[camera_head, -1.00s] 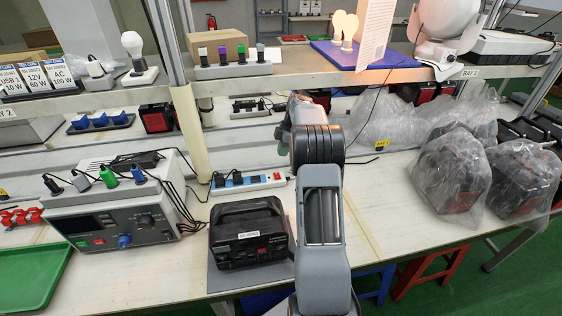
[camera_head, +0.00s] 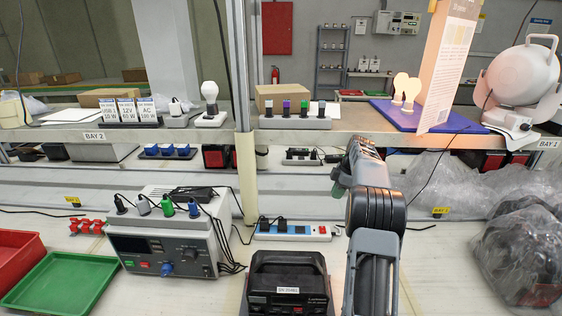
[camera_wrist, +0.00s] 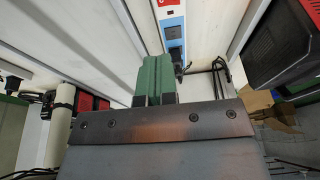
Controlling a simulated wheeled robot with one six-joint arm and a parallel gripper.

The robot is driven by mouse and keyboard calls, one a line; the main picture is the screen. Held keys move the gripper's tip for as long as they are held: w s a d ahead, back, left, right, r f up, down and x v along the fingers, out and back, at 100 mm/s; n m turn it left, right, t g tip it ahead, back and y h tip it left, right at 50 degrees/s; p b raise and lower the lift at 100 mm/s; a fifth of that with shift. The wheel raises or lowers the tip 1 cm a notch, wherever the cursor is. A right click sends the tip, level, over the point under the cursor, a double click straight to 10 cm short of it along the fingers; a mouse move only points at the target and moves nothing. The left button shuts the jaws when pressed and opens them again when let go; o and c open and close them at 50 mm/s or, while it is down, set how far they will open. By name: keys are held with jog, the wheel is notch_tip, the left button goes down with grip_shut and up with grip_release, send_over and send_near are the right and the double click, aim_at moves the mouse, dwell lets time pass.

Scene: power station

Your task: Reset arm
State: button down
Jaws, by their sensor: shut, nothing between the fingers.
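My arm rises in the right half of the head view, over the workbench. In the head view that strip (camera_head: 293,232) lies on the bench to the left of my arm.
A black power unit (camera_head: 288,283) stands left of my arm. A grey test instrument (camera_head: 165,245) with plugs on top is further left, near a green tray (camera_head: 62,283) and a red tray (camera_head: 17,262). A bagged unit (camera_head: 525,255) is right. The shelf (camera_head: 345,138) crosses above.

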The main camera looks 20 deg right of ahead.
jog(key=s+a+r+m+h+p, duration=0.1)
jog(key=s+a+r+m, duration=0.3)
jog(key=a, duration=0.5)
jog(key=s+a+r+m+h+p, duration=0.1)
jog(key=s+a+r+m, duration=0.1)
jog(key=s+a+r, duration=0.35)
jog(key=s+a+f+m+t+h+p, duration=0.1)
jog(key=s+a+f+m+t+p, duration=0.1)
jog(key=s+a+m, duration=0.5)
jog(key=s+a+f, duration=0.1)
jog(key=s+a, duration=0.5)
jog(key=s, duration=0.2)
jog(key=shift+s+a, duration=0.2)
jog(key=shift+s, duration=0.15)
